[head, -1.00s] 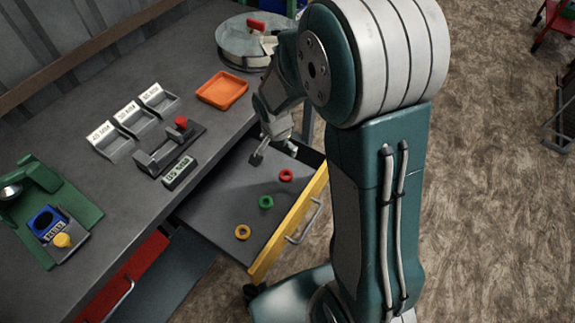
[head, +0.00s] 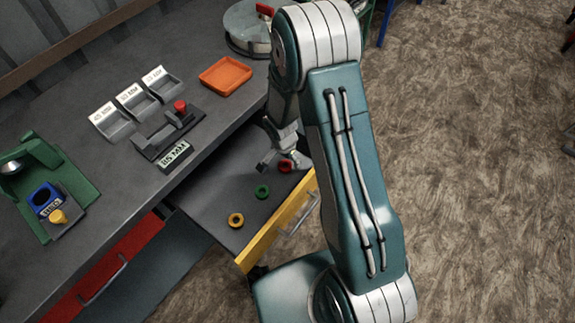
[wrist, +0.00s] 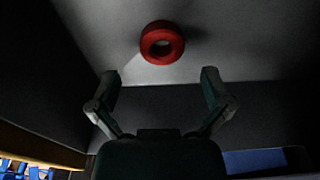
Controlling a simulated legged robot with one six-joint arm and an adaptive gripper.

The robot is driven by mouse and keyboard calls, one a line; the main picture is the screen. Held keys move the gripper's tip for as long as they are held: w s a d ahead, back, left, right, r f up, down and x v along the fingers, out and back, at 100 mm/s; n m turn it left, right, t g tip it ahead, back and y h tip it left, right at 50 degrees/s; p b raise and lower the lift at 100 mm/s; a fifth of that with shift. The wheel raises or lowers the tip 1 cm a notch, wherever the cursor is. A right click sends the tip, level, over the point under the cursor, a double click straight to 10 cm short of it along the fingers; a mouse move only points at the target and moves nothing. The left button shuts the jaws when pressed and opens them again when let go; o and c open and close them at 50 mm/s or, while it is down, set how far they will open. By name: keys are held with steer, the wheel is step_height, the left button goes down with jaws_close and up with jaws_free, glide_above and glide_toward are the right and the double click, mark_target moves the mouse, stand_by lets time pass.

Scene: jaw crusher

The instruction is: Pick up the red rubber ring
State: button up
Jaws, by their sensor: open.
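The red rubber ring (head: 285,166) lies flat in the open drawer (head: 209,196). In the wrist view the red ring (wrist: 162,43) lies on the drawer floor, ahead of and between the fingertips. My gripper (head: 267,167) is over the drawer, just left of the red ring in the head view. In the wrist view its two fingers (wrist: 159,82) are spread apart with nothing between them, short of the ring.
The drawer's yellow front (head: 262,238) and its handle form a raised edge. The bench above carries an orange tray (head: 225,75), labelled bins (head: 118,128), a black fixture with a red knob (head: 180,106) and a green device (head: 52,190).

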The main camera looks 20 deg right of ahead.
mark_target(285, 165)
step_height(285, 165, down, 2)
steer(key=shift+a+f, duration=0.1)
steer(key=shift+f, duration=0.15)
steer(key=shift+a+f, duration=0.3)
steer(key=shift+a, duration=0.15)
steer(key=shift+d, duration=0.5)
steer(key=c, duration=1.1)
steer(key=shift+a, duration=0.2)
